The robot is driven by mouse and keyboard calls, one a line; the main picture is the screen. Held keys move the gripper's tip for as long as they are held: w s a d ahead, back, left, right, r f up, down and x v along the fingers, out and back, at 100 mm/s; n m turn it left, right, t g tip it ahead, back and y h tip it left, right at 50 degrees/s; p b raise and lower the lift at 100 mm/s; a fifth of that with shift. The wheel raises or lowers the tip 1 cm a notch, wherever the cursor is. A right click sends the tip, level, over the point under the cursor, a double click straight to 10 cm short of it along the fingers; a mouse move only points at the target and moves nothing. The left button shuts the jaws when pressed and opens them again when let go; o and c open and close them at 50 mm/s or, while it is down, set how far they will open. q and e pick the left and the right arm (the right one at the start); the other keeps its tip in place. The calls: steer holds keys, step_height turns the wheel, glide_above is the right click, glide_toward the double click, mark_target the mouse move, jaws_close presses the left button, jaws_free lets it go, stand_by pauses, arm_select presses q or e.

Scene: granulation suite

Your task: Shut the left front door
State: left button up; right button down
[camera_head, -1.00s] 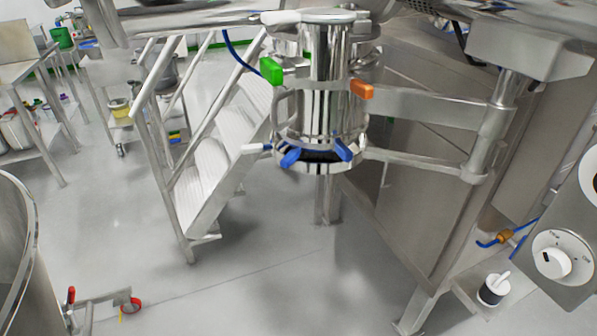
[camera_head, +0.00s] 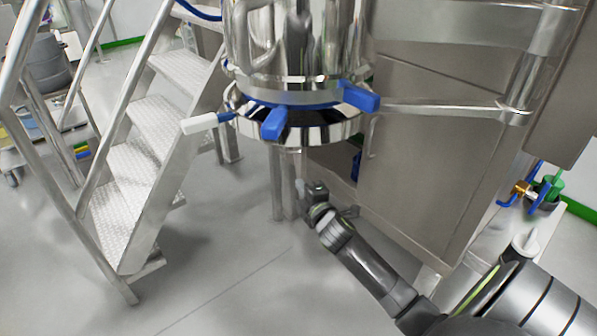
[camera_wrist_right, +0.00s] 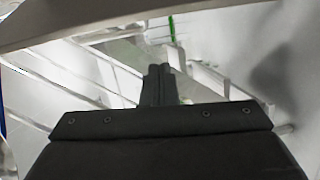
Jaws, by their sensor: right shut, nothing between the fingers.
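A grey metal door panel (camera_head: 415,150) stands on the cabinet under the machine, right of centre in the head view. A slim vertical handle (camera_head: 372,136) is near its left edge. A dark gap with a bit of blue inside shows left of this panel, so the door looks open, though how far I cannot tell. My right gripper (camera_head: 303,189) is shut and empty, low in front of the gap and left of the panel, apparently apart from it. Its closed fingers (camera_wrist_right: 161,70) also show in the right wrist view, with no door clearly visible there. My left gripper is out of view.
A steel vessel (camera_head: 290,82) with blue clamp handles hangs above my right gripper. Metal steps (camera_head: 140,150) with railings stand to the left. The floor at lower left is clear.

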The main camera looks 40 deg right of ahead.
steer(key=w+d+r+n+t+b, duration=0.1)
steer(key=w+r+b, duration=0.15)
steer(key=w, duration=0.75)
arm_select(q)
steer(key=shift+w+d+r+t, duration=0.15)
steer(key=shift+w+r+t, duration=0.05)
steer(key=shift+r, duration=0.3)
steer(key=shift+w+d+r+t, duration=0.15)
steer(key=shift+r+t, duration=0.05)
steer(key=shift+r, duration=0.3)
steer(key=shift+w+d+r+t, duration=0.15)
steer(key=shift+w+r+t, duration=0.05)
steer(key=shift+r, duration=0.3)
arm_select(e)
steer(key=shift+s+d+r, duration=0.15)
steer(key=shift+s+d, duration=0.15)
steer(key=shift+d, duration=0.3)
steer(key=shift+s+d+r, duration=0.1)
steer(key=shift+s+d, duration=0.25)
steer(key=shift+d, duration=0.3)
steer(key=shift+s+d+r, duration=0.15)
steer(key=shift+s+d, duration=0.15)
steer(key=shift+d, duration=0.3)
